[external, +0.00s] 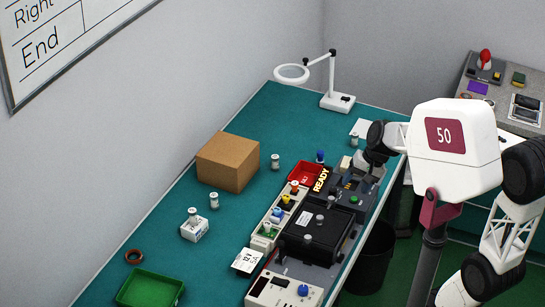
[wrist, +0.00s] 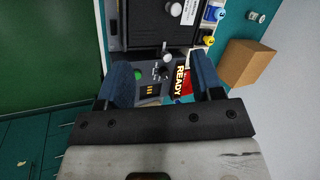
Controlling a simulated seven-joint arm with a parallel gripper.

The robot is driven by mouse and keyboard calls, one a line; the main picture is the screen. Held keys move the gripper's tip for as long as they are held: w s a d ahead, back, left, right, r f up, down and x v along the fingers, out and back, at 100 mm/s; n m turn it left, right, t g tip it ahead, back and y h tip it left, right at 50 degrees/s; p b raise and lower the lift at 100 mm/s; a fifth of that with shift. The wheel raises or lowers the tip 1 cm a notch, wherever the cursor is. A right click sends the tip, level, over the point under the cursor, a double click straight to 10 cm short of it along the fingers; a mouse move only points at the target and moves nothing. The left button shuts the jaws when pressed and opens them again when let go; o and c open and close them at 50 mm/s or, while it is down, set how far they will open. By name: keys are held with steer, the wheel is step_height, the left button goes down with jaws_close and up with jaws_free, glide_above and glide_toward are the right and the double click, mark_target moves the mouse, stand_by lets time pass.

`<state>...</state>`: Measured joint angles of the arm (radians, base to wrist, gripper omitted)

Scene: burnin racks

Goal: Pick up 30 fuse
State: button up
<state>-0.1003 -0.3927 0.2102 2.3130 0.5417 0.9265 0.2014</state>
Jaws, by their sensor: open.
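I cannot read a 30 on any part, so I cannot tell which one is the 30 fuse. Coloured-topped parts stand in a cream strip (external: 256,243): a yellow one (external: 285,198), a blue one (external: 276,213) and a green one (external: 267,229), among others. In the wrist view the yellow one (wrist: 208,40) and the blue one (wrist: 215,14) show at upper right. My gripper (external: 362,166) is open and hangs over the far end of the dark grey station (external: 364,194). In the wrist view nothing is held between its fingers (wrist: 164,82); the station lies beyond them.
A red bin (external: 304,172) and a READY sign (external: 321,180) sit beside the station. A black box (external: 330,226) stands nearer the camera. A cardboard box (external: 228,161), a green tray (external: 150,290) and a magnifier lamp (external: 338,101) stand around.

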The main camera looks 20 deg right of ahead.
steer(key=w+a+f+m+y, duration=0.3)
steer(key=w+a+m, duration=0.1)
steer(key=w+a, duration=0.4)
steer(key=w+a+f+m+y, duration=0.2)
steer(key=w+a+f+m, duration=0.15)
steer(key=w+a, duration=0.5)
steer(key=m+t+y, duration=0.3)
steer(key=m, duration=0.6)
glide_toward(215, 201)
steer(key=shift+w+a+f, duration=0.85)
steer(key=shift+w, duration=0.2)
steer(key=shift+a, duration=0.1)
steer(key=shift+x, duration=1.2)
steer(key=shift+g, duration=0.3)
steer(key=shift+x, duration=2.55)
